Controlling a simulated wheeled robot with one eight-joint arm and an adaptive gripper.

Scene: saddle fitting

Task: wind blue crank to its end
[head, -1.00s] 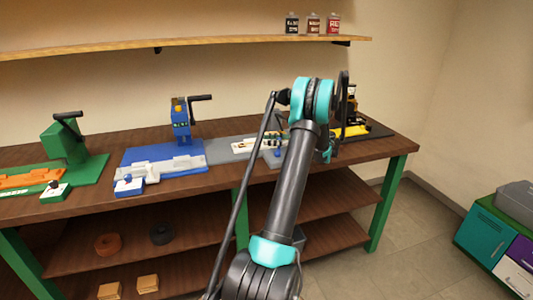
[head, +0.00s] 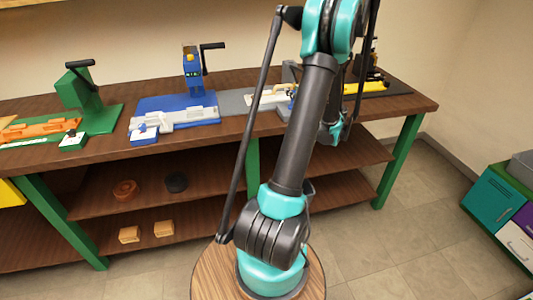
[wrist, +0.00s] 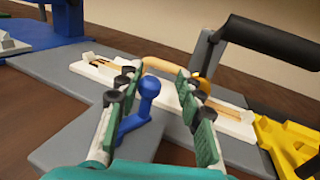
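The blue crank station (head: 193,72) stands at the back of the workbench, with a dark crank handle (head: 212,46) pointing right from its top. Its blue base (head: 150,104) carries a grey-white fixture (head: 190,114). In the wrist view only the lower part of a blue post (wrist: 68,18) shows at the upper left, and its crank is out of frame. My gripper (wrist: 158,78) is open over the grey plate to the right of the blue station. A blue ball-topped knob (wrist: 148,88) shows between its fingers, and I see no grip on it. In the head view my arm hides the gripper.
A green station (head: 85,95) with a dark crank stands at the left. A yellow fixture (wrist: 288,142) and a thick dark bar (wrist: 275,52) are close on the wrist view's right. A white strip (wrist: 230,118) crosses the grey plate. The workbench front edge (head: 200,142) lies below the stations.

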